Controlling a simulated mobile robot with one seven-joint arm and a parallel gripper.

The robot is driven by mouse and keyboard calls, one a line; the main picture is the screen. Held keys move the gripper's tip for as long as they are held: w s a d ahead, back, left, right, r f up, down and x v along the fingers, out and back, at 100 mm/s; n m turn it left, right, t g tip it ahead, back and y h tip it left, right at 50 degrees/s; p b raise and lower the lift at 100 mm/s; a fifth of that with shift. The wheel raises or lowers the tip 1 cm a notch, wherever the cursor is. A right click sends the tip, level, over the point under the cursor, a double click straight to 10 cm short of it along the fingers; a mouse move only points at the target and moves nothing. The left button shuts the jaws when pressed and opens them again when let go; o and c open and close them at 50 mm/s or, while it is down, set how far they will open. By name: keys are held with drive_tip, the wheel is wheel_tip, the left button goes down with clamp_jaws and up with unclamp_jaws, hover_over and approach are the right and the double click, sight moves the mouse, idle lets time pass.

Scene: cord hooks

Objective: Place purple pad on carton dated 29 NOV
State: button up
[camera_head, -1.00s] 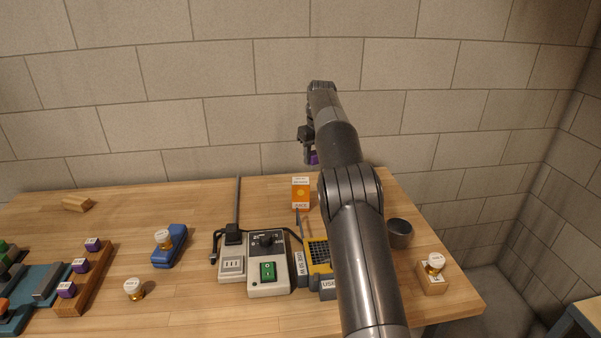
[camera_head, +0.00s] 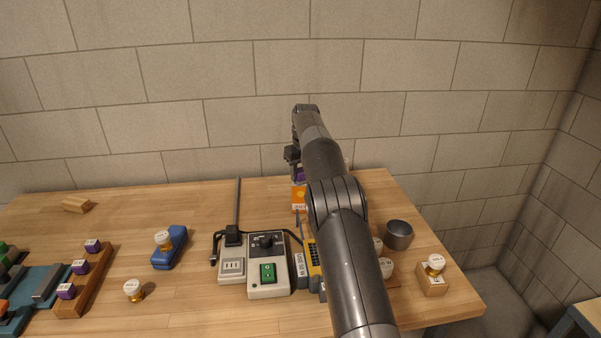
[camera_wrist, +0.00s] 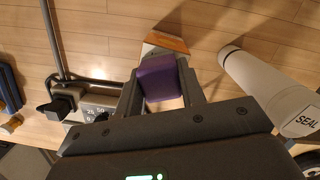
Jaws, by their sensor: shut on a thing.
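My gripper (camera_wrist: 160,90) is shut on the purple pad (camera_wrist: 157,77), which sits between the two fingers in the wrist view. In the head view a bit of the purple pad (camera_head: 298,175) shows below my gripper (camera_head: 296,165). An orange carton (camera_head: 299,200) stands on the table just under the pad, its top hidden by the gripper and pad. In the wrist view the carton (camera_wrist: 166,42) lies just beyond the pad and is partly covered by it. I cannot read a date on the carton, and cannot tell whether the pad touches it.
A grey cup (camera_head: 398,235) stands to the right. My arm hides part of the table.

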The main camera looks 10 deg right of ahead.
drive_tip(key=o, duration=1)
drive_tip(key=shift+f, duration=0.1)
drive_tip(key=r, duration=0.5)
drive_tip(key=s+r, duration=0.1)
drive_tip(key=r, duration=0.2)
drive_tip(key=shift+d, duration=0.25)
